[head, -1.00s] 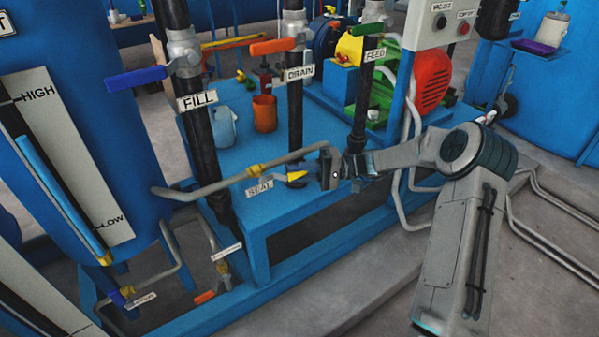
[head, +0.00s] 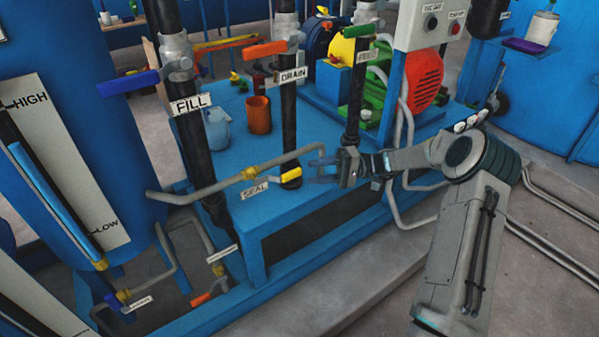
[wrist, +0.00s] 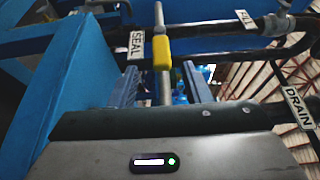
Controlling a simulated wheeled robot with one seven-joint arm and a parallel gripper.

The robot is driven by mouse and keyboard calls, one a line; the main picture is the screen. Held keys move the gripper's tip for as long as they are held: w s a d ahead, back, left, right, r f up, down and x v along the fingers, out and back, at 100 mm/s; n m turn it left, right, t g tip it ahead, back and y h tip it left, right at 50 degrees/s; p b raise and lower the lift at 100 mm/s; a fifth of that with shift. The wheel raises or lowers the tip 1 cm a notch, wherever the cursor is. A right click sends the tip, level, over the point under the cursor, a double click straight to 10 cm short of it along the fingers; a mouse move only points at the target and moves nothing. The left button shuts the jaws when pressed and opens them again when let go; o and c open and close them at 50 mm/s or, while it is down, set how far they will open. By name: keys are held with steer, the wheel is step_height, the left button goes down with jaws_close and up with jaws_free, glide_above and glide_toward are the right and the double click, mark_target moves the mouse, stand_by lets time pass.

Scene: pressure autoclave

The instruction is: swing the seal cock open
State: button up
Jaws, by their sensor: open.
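The seal cock's yellow handle (head: 290,174) shows at the foot of the drain pipe in the head view, right of the white SEAL label (head: 255,189). A yellow fitting (head: 249,173) sits on the thin grey pipe above that label. In the wrist view, a yellow sleeve (wrist: 161,53) on a grey rod stands beside the SEAL label (wrist: 137,45). My gripper (head: 317,171) is open and empty, just right of the yellow handle, its fingers pointing toward it. In the wrist view, the sleeve lies ahead of the gap between my blue fingers (wrist: 160,78). A small gap seems to separate them.
The black drain pipe (head: 289,128) rises behind the handle, and the feed pipe (head: 356,100) stands close behind my gripper. The fill pipe (head: 191,125) is at left. An orange cup (head: 258,115) and a pale jug (head: 217,130) stand on the blue bench (head: 310,205).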

steer(key=w+d, duration=0.1)
steer(key=d, duration=0.6)
steer(key=shift+w, duration=0.15)
steer(key=shift+a, duration=0.1)
steer(key=s+a+r+h+p, duration=0.3)
steer(key=s+r+h+p, duration=0.2)
steer(key=s+r, duration=0.15)
steer(key=s+a+r+h+p, duration=0.3)
steer(key=s+r+h+p, duration=0.15)
steer(key=s+r, duration=0.2)
steer(key=s+d+r+m+t+h+p, duration=0.1)
steer(key=s+d+r+t+h+p, duration=0.2)
steer(key=s+r, duration=0.4)
steer(key=s+d+r+m+t+h+p, duration=0.1)
steer(key=s+d+r+t+h+p, duration=0.2)
steer(key=s+r+p, duration=0.5)
steer(key=s+d+h, duration=0.1)
steer(key=s+h, duration=0.1)
steer(key=s, duration=0.1)
steer(key=shift+s+r, duration=0.15)
steer(key=shift+s, duration=0.05)
